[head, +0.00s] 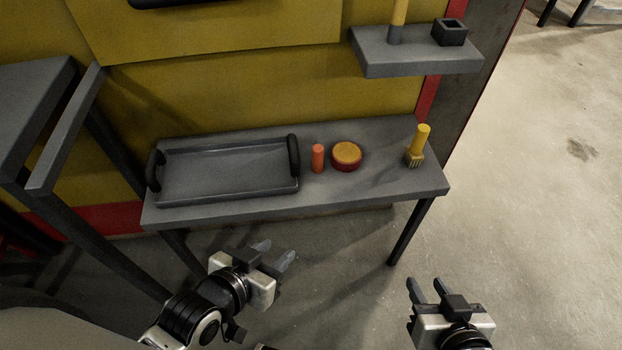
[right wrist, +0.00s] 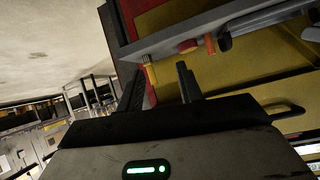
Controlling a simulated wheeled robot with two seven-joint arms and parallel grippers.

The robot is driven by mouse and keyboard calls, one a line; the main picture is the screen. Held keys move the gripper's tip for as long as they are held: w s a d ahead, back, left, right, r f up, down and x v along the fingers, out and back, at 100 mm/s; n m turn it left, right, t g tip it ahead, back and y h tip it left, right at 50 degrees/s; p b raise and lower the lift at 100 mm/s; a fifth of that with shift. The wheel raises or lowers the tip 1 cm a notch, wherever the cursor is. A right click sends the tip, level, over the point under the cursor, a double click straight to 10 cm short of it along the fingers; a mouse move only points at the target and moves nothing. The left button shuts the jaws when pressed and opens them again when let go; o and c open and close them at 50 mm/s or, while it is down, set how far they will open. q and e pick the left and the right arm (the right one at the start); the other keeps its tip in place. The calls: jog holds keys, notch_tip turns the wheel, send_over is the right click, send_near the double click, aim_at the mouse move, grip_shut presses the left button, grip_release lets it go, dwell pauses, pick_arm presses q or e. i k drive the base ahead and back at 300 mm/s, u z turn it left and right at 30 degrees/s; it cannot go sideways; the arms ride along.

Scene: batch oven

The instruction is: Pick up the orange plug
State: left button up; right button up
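The orange plug (head: 318,158) is a small upright cylinder on the grey bench, between the tray and a round red and yellow item. In the right wrist view an orange piece (right wrist: 209,44), which looks like the plug, shows at the bench edge beyond the fingers. My left gripper (head: 275,256) is open and empty, in front of the bench and below the plug in the head view. My right gripper (head: 427,289) is open and empty, in front of the bench's right end. It also shows in the right wrist view (right wrist: 160,85). Neither gripper touches the plug.
On the bench (head: 375,192) are a grey tray (head: 225,190) with black handles, a round red and yellow item (head: 347,155) and a yellow-handled brush (head: 419,145). A grey shelf (head: 400,60) holds a dark square block (head: 450,32). A dark frame stands left.

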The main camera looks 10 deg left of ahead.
aim_at(317, 150)
jog(key=z, duration=3.85)
jog(key=i, duration=0.1)
jog(key=u, duration=2.85)
jog(key=i, duration=0.4)
jog(key=u, duration=0.7)
